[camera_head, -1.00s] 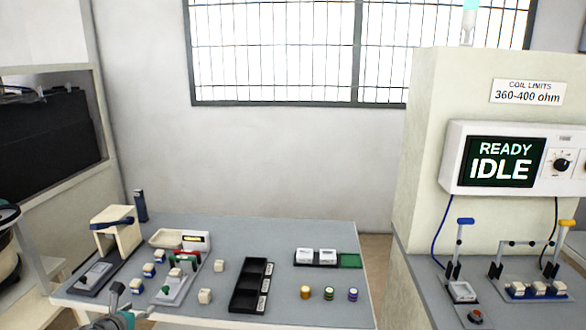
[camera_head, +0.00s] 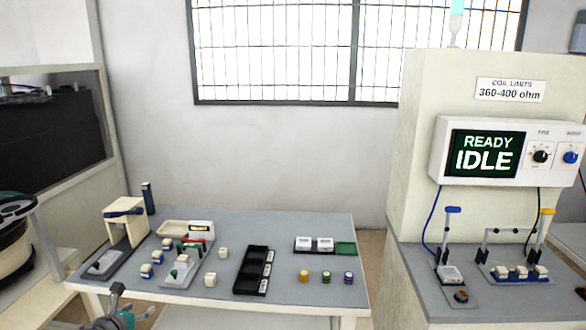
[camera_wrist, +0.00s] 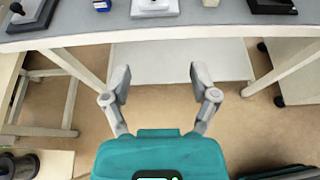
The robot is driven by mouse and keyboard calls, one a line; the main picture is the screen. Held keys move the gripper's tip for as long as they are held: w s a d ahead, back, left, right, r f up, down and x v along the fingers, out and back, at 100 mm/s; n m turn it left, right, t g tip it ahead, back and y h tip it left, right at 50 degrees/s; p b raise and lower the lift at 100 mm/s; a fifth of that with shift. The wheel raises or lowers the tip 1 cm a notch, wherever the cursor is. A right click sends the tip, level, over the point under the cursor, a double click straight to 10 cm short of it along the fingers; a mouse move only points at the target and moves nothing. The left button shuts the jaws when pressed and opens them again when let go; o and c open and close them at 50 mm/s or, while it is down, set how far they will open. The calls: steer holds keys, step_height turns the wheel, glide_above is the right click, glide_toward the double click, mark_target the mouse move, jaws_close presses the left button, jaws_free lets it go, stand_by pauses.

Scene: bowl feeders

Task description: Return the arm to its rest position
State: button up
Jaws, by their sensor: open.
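My gripper (camera_wrist: 160,82) is in the wrist view with its two grey fingers spread apart and nothing between them. It hangs in front of the workbench (camera_wrist: 230,27), over the floor and a low shelf. In the head view my gripper (camera_head: 118,296) shows only in part at the bottom left, near the front edge of the bench, with its teal body cut off by the frame. The fingers touch nothing that I can see.
The bench holds a black tray (camera_head: 252,270), several white blocks, coloured round pieces (camera_head: 326,276) and a beige press (camera_head: 124,222). A tester (camera_head: 510,150) reading READY IDLE stands right. A bowl feeder (camera_head: 18,235) is at far left.

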steer(key=w+d+f+m+g+h, duration=0.15)
steer(key=d+m, duration=0.35)
steer(key=d, duration=0.5)
steer(key=w+d+f+m+g+h, duration=0.1)
steer(key=w+d+f+m+g, duration=0.2)
steer(key=d+m, duration=0.55)
steer(key=w+d+f+m+g+h, duration=0.1)
steer(key=w+d+f+m+g, duration=0.2)
steer(key=d, duration=1)
steer(key=s+d+f+m+g+y, duration=0.1)
steer(key=s+d+m+g+y, duration=0.1)
steer(key=s+d+m, duration=0.5)
steer(key=s+d+f+m+g+y, duration=0.15)
steer(key=d+m, duration=0.35)
steer(key=d, duration=0.5)
steer(key=s+d+f+m+g+y, duration=0.1)
steer(key=s+d+f+m+g, duration=0.15)
steer(key=d+m, duration=0.5)
step_height(320, 180, up, 19)
steer(key=d+n+p, duration=0.1)
steer(key=p, duration=1.7)
steer(key=shift+s, duration=0.15)
